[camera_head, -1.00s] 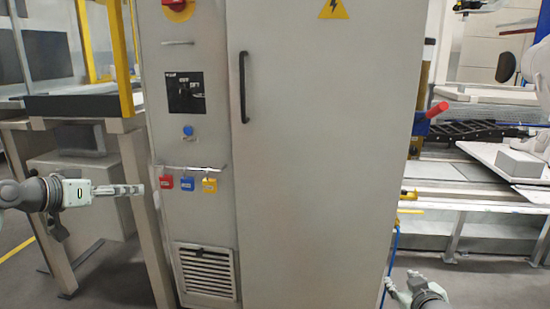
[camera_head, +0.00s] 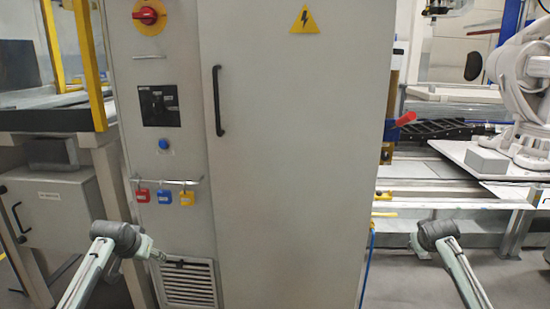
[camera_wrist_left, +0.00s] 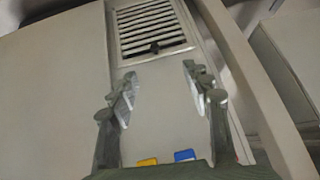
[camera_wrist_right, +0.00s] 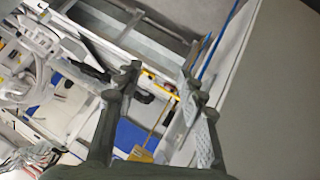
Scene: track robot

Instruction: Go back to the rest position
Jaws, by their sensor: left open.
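My left gripper (camera_head: 152,252) is in front of the lower left part of the grey cabinet (camera_head: 290,150), near the vent grille (camera_head: 190,283). The left wrist view shows its fingers (camera_wrist_left: 160,82) spread with nothing between them. My right arm comes in at the lower right of the head view. Its gripper is small and mostly hidden there, but the right wrist view shows its fingers (camera_wrist_right: 163,84) apart and empty, beside the cabinet's side.
Red (camera_head: 142,195), blue (camera_head: 165,197) and yellow (camera_head: 187,199) padlocks hang from a bar on the cabinet front, above the left gripper. A frame with yellow posts (camera_head: 92,65) stands left. A white robot arm (camera_head: 527,80) and a grey box (camera_head: 486,162) are at the right.

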